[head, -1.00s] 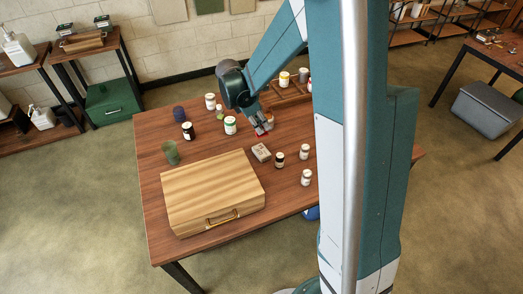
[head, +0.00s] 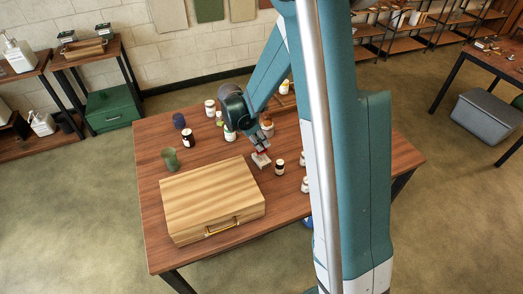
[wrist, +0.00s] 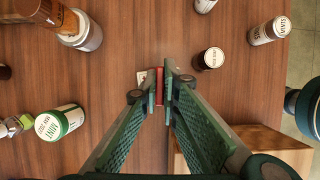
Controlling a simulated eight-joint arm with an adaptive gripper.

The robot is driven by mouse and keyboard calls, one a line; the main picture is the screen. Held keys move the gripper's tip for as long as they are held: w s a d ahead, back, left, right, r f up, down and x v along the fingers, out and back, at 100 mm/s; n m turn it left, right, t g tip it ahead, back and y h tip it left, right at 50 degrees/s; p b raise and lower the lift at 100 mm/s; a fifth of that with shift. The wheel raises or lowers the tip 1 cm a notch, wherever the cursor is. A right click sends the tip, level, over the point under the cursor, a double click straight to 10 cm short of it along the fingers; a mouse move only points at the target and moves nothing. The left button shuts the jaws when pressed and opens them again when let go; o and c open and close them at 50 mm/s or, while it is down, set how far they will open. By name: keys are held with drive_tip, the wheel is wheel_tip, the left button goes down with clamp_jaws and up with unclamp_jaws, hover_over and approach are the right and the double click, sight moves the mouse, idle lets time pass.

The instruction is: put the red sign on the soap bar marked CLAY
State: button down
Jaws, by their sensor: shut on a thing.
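My gripper (head: 262,151) is shut on the red sign (head: 264,153), and its fingers point down at the table. In the wrist view the red sign (wrist: 160,84) is a thin strip between the fingertips. The pale soap bar (head: 260,162) lies on the table directly under or just beside the gripper. In the wrist view only a whitish corner of it (wrist: 141,77) shows left of the fingers. Its marking cannot be read, and I cannot tell whether the sign touches it.
A dark bottle (wrist: 209,58) stands close to the right of the gripper. A MINT bottle (wrist: 60,122) and a brown-capped jar (wrist: 82,32) are to the left. A white bottle (wrist: 269,31) stands further right. A large wooden case (head: 212,199) lies in front.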

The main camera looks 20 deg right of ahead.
idle(0.3)
drive_tip(key=shift+f, duration=1.85)
drive_tip(key=shift+f+b, duration=0.2)
drive_tip(key=shift+b, duration=0.2)
drive_tip(key=c, duration=2.6)
unclamp_jaws()
drive_tip(key=shift+r, duration=0.2)
drive_tip(key=p+v, duration=0.1)
drive_tip(key=v, duration=1.1)
drive_tip(key=shift+p, duration=0.35)
drive_tip(key=shift+r, duration=0.15)
